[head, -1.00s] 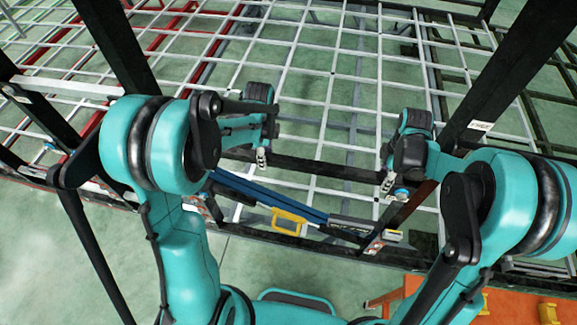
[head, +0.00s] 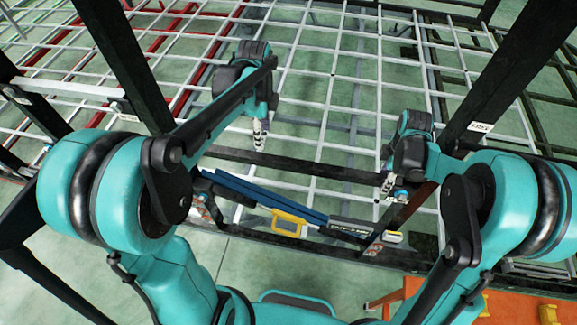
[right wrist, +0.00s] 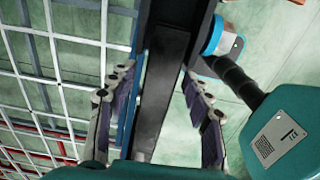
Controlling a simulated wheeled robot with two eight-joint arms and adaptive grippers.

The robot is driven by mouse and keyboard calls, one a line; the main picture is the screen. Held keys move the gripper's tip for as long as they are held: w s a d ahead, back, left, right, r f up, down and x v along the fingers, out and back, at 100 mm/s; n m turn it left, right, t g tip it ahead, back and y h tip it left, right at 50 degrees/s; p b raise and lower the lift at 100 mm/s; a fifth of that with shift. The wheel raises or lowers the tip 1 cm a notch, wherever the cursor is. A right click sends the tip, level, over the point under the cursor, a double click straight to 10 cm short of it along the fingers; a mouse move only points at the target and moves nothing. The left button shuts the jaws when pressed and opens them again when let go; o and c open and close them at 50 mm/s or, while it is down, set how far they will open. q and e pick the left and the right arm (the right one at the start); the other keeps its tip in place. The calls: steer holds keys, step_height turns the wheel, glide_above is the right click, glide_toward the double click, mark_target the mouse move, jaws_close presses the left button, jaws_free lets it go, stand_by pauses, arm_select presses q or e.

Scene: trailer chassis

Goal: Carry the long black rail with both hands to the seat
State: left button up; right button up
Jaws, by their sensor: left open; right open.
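The long black rail (head: 318,170) runs across the near side of the white grid, roughly left to right. My left gripper (head: 259,143) is open and points down at the rail's left part; I cannot tell whether it touches. My right gripper (head: 388,190) is open, fingers down at the rail's right part. In the right wrist view a dark bar (right wrist: 163,95), seemingly the rail, passes between the spread fingers of my right gripper (right wrist: 157,118). Its right end is partly hidden by my gripper. I cannot single out the seat.
A blue beam (head: 265,193) with a yellow bracket (head: 287,222) lies in front of the rail. Black uprights stand at left (head: 122,60) and right (head: 500,85), close to my arms. An orange surface (head: 515,308) is at lower right. Green floor shows in front.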

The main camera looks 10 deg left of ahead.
step_height(320, 180, up, 12)
stand_by(0.4)
stand_by(0.3)
